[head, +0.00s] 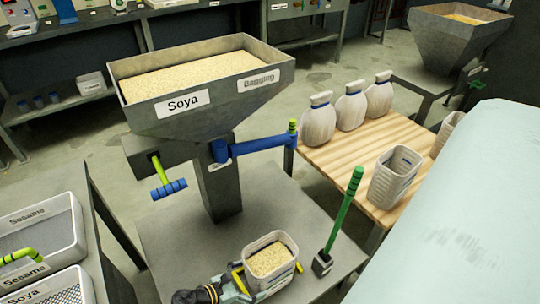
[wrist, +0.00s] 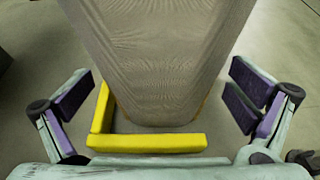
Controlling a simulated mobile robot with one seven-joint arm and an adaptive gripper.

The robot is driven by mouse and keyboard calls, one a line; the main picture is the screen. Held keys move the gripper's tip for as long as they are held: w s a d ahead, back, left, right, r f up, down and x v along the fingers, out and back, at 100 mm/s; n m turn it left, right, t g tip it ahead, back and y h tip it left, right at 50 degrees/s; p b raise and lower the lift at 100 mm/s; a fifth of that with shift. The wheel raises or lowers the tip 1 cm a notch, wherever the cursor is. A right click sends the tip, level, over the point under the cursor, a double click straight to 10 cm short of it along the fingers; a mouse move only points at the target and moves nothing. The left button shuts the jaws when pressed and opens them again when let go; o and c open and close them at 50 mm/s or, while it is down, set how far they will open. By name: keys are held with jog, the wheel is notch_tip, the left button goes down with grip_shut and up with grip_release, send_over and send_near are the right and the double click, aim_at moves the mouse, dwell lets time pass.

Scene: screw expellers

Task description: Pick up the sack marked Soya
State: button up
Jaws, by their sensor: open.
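Three pale, blue-tied sacks stand upright on a slatted wooden table in the head view: the left sack (head: 318,121), the middle sack (head: 351,108) and the right sack (head: 379,99). No markings on them are legible, so I cannot tell which is Soya. My gripper (wrist: 161,85) is open in the wrist view, its fingers on either side of a grey tapered body (wrist: 158,60). I cannot tell what that body is. A yellow L-shaped bracket (wrist: 158,142) lies at its foot. The gripper appears apart from the sacks.
A hopper marked Soya (head: 184,102) stands on a grey table (head: 175,240). A grain-filled bin (head: 262,278) and a green lever (head: 343,211) are in front. An empty bin (head: 392,182) stands on the wooden table (head: 340,170). Crates marked Sesame and Soya are at left.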

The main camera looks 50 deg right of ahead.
jog(key=shift+x, duration=1.15)
jog(key=shift+c, duration=0.6)
jog(key=shift+w, duration=0.1)
jog(key=c, duration=1.4)
jog(key=shift+r, duration=0.15)
jog(key=shift+c, duration=0.4)
